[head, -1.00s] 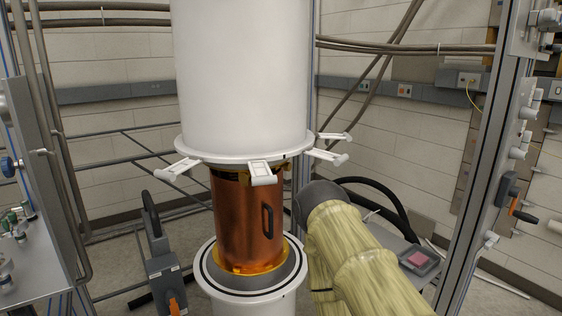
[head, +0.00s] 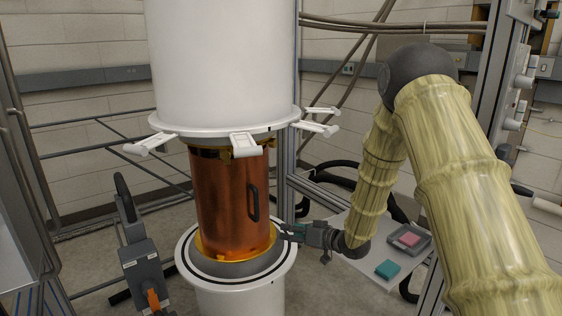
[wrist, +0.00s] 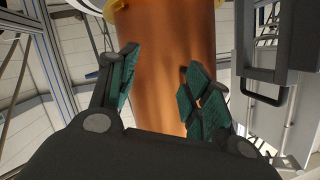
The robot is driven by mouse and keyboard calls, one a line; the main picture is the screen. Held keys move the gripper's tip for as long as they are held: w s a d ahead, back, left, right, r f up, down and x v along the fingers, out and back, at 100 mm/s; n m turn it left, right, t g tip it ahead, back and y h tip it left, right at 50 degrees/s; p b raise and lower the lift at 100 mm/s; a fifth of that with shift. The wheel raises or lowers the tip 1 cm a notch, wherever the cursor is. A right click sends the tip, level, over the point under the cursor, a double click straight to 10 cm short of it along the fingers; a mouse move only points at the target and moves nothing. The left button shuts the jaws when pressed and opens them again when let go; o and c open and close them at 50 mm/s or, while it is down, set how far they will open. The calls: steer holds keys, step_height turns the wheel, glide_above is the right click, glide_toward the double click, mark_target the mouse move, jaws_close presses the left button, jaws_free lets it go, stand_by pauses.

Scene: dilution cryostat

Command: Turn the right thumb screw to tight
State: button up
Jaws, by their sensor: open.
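The copper can (head: 228,205) stands upright under the white vessel (head: 222,65), with a dark handle (head: 253,203) on its side. It has a gold rim at its top and a gold ring (head: 205,252) at its foot. My gripper (head: 287,232) is low at the can's right side. In the wrist view, its teal fingers (wrist: 160,72) are spread apart and empty, with the copper wall (wrist: 165,30) beyond them. I cannot make out the right thumb screw clearly in either view. A small orange patch shows by the right finger, too unclear to name.
White latches (head: 150,143) stick out around the vessel's flange. A white lower vessel (head: 235,295) stands below the can. A grey device (head: 143,265) with a dark handle stands at left. A tray (head: 410,239) with a pink block and a teal block (head: 387,269) lie on a shelf at right.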

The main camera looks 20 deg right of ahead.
steer(key=w+d+r+n+y+b, duration=0.1)
steer(key=w+d+r+n+y, duration=0.2)
steer(key=r, duration=0.9)
steer(key=n+g+y+b, duration=0.1)
steer(key=n+y+b, duration=0.1)
steer(key=n+y, duration=0.1)
glide_toward(276, 143)
steer(key=p+x, duration=0.1)
steer(key=x, duration=0.7)
steer(key=shift+s, duration=0.1)
steer(key=c, duration=1)
